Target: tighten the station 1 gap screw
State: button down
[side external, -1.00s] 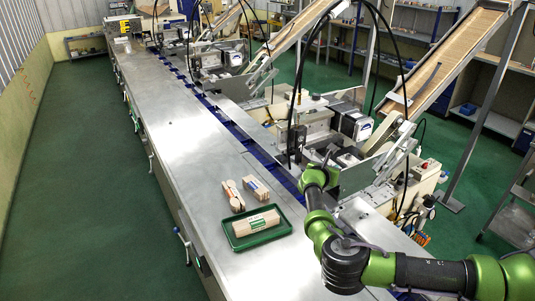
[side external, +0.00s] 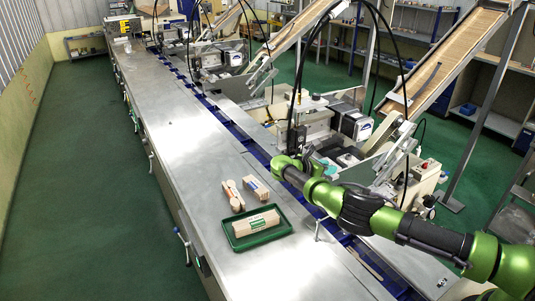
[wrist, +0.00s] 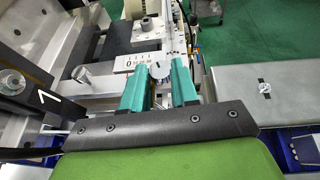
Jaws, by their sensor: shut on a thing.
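The gap screw shows in the wrist view as a small round grey knob (wrist: 160,70) with a dark mark on its top. It sits beside a white scale plate (wrist: 137,61) with tick lines and a 0. My gripper (wrist: 161,77) has two teal fingers, one on each side of the knob, and is shut on it. A dark plate with a white 1 (wrist: 45,98) stands at the left of the wrist view. In the side view, the green end of my arm (side external: 287,166) is over the blue channel beside the nearest machine; the fingers and knob cannot be made out there.
Machine (side external: 335,125) parts and hanging cables crowd the right. The table's left side is clear.

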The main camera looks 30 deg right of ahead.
jog(key=shift+f, duration=0.25)
jog(key=c, duration=0.9)
grip_release()
jog(key=shift+r, duration=0.1)
jog(key=shift+o, duration=0.2)
jog(key=w+v, duration=0.1)
jog(key=v, duration=1.1)
jog(key=shift+s, duration=0.4)
jog(key=shift+r, duration=0.1)
